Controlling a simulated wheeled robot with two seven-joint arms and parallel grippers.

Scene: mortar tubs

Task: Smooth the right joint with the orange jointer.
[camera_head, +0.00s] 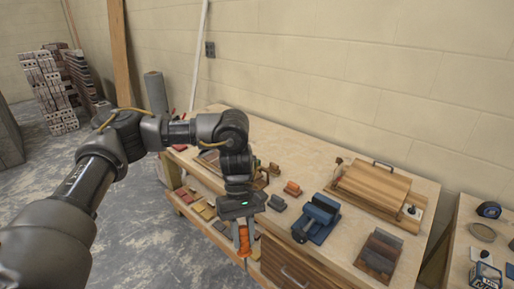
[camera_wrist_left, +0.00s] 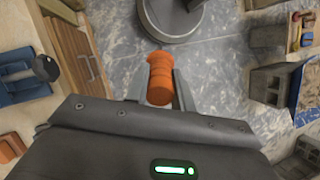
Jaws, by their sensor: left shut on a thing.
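My left gripper (camera_head: 243,232) is shut on the orange jointer (camera_head: 244,243) by its ribbed handle. It hangs pointing down in front of the workbench's front edge, over the lower shelf side. In the left wrist view the orange handle (camera_wrist_left: 160,77) stands between the two fingers (camera_wrist_left: 158,92). The jointer's metal end is not clearly visible. Grey blocks (camera_wrist_left: 268,84) stand at the right in the left wrist view; I cannot make out which gap is the right joint. My right gripper is not in view.
A drawer front (camera_head: 288,265) is below. Bricks (camera_head: 50,90) are stacked at the far left. Open floor (camera_head: 130,235) lies left of the bench.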

